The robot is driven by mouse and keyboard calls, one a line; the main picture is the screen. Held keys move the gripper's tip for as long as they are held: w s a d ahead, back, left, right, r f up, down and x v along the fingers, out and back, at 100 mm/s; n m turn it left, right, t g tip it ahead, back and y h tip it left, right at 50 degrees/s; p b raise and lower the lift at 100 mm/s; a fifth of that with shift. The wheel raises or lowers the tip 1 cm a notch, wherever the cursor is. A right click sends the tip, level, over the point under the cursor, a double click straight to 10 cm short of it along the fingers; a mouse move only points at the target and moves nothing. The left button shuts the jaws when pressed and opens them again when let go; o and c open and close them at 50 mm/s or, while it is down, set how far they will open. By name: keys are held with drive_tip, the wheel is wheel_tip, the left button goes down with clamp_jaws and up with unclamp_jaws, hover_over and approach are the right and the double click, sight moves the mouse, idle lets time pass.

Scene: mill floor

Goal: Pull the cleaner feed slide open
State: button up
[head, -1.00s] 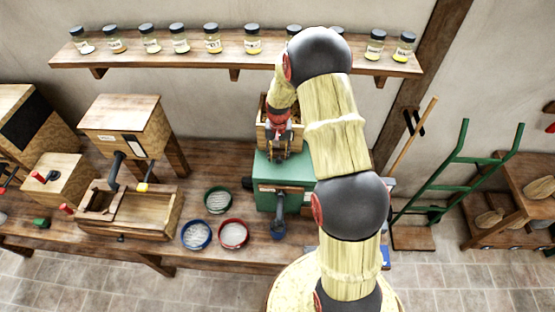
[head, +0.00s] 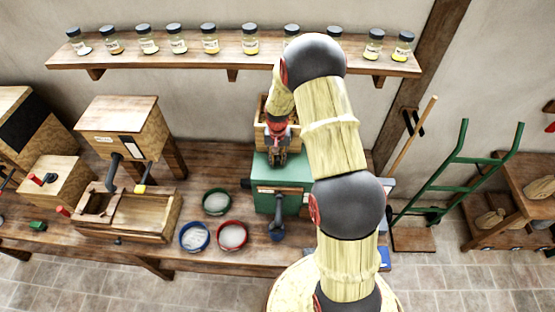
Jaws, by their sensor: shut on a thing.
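The green cleaner (head: 292,174) stands on the workbench in the middle of the head view. A wooden hopper box (head: 262,139) sits on top of it. My gripper (head: 277,162) points down at the front of the hopper, just above the green top. Its fingers are close together, shut on the feed slide at the hopper's base. The slide itself is hidden behind the fingers, so how far it is out cannot be seen. My arm covers the right side of the cleaner.
Blue, red and green round sieves (head: 232,235) lie left of the cleaner. A wooden mill box (head: 125,127) and a trough (head: 145,212) stand further left. A jar shelf (head: 200,61) runs above. A green hand truck (head: 455,165) is at right.

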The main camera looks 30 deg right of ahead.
sight(277, 176)
clamp_jaws()
drive_tip(key=shift+s+a, duration=0.1)
drive_tip(key=shift+s+a+b, duration=0.35)
drive_tip(key=shift+s+a, duration=0.1)
drive_tip(key=shift+s, duration=0.25)
drive_tip(key=shift+s+a+b, duration=0.3)
drive_tip(key=shift+s+a, duration=0.15)
drive_tip(key=shift+s, duration=0.25)
drive_tip(key=shift+s+a+b, duration=0.35)
drive_tip(key=shift+s+a, duration=0.1)
drive_tip(key=shift+s, duration=0.25)
drive_tip(key=shift+o, duration=1.4)
unclamp_jaws()
drive_tip(key=o, duration=0.4)
drive_tip(key=shift+s+a, duration=0.15)
drive_tip(key=shift+a, duration=0.05)
drive_tip(key=shift+o, duration=0.2)
drive_tip(key=shift+d, duration=0.1)
